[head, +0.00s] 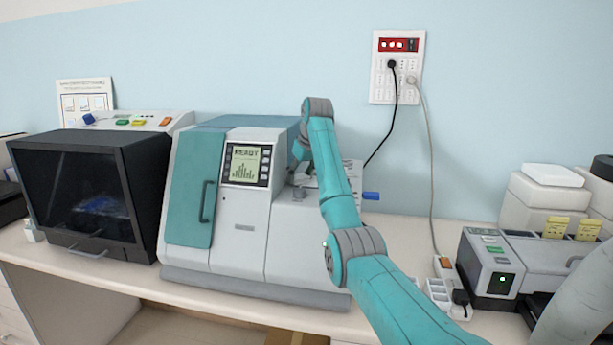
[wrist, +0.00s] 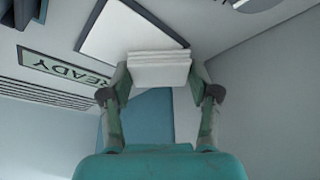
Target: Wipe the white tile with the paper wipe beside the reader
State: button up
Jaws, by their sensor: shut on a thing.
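My gripper (wrist: 160,76) is shut on the paper wipe (wrist: 158,66), a white folded stack held between the two fingertips in the wrist view. The white tile (wrist: 122,28), a pale slab with a dark edge, lies just beyond the wipe. The wipe overlaps the tile's near edge in the picture; I cannot tell whether they touch. In the head view my gripper (head: 303,172) is small and partly hidden by my arm, by the right part of the grey and teal reader (head: 238,225). I cannot make out the wipe or tile clearly there.
A dark-windowed cabinet (head: 85,195) stands left of the reader. A wall socket panel (head: 397,66) with hanging cables is behind. A power strip (head: 440,290) and a grey device (head: 490,265) are at right. Some bench top (head: 405,235) is clear between.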

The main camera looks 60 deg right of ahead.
jog(key=shift+d+f, duration=0.15)
jog(key=shift+d, duration=0.1)
jog(key=shift+s+d, duration=0.15)
jog(key=shift+s, duration=0.25)
jog(key=shift+s+d, duration=0.4)
jog(key=shift+s, duration=0.55)
jog(key=shift+s+d, duration=0.4)
jog(key=shift+s, duration=0.6)
jog(key=shift+s+d, duration=0.4)
jog(key=shift+s, duration=0.55)
jog(key=shift+w, duration=0.1)
jog(key=shift+w+a, duration=0.45)
jog(key=shift+w, duration=0.65)
jog(key=shift+w+a, duration=0.5)
jog(key=shift+w, duration=0.6)
jog(key=shift+w+a, duration=0.45)
jog(key=shift+w, duration=0.65)
jog(key=shift+r, duration=0.2)
jog(key=shift+r, duration=2.9)
